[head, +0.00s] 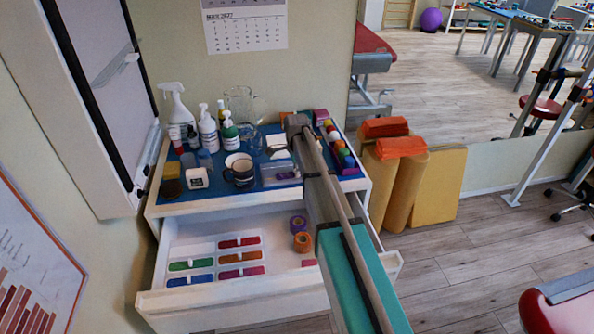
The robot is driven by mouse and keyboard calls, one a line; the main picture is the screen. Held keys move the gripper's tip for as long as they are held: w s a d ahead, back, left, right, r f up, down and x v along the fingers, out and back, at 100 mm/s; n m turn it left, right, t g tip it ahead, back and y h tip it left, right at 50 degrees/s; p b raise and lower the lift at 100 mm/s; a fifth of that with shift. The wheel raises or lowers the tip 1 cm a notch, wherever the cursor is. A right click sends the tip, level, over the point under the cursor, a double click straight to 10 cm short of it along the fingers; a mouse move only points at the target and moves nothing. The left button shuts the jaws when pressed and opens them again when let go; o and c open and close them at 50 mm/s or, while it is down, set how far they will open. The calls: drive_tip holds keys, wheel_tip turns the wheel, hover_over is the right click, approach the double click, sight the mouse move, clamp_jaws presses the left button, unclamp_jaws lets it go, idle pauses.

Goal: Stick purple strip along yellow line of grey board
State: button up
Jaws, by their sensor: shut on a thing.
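My arm reaches from the bottom right up over the cart. I cannot make out my gripper's fingers or anything between them. In the open drawer, a pale tray (215,251) holds red, green, orange, blue and magenta strips (240,272); its upper left slot looks empty. I cannot pick out a clearly purple strip. A grey-white panel in a dark frame (92,45) is on the wall at left, with a darker grey mark across it. I cannot tell whether it is the grey board, and I see no yellow line.
The blue cart top (225,190) is crowded with bottles (207,128), a glass jug (240,103), a dark mug (240,172) and coloured items. The open drawer (235,305) juts forward, with tape rolls (302,241) inside. Orange and yellow rolls (402,175) stand right; floor beyond is clear.

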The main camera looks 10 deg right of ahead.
drive_tip(key=o, duration=0.8)
drive_tip(key=o, duration=0.4)
drive_tip(key=shift+r, duration=0.2)
drive_tip(key=shift+r+p, duration=3.35)
drive_tip(key=shift+p, duration=0.15)
drive_tip(key=shift+s, duration=0.1)
drive_tip(key=s+r+n+p, duration=0.2)
drive_tip(key=s+n, duration=1.6)
drive_tip(key=s, duration=1.1)
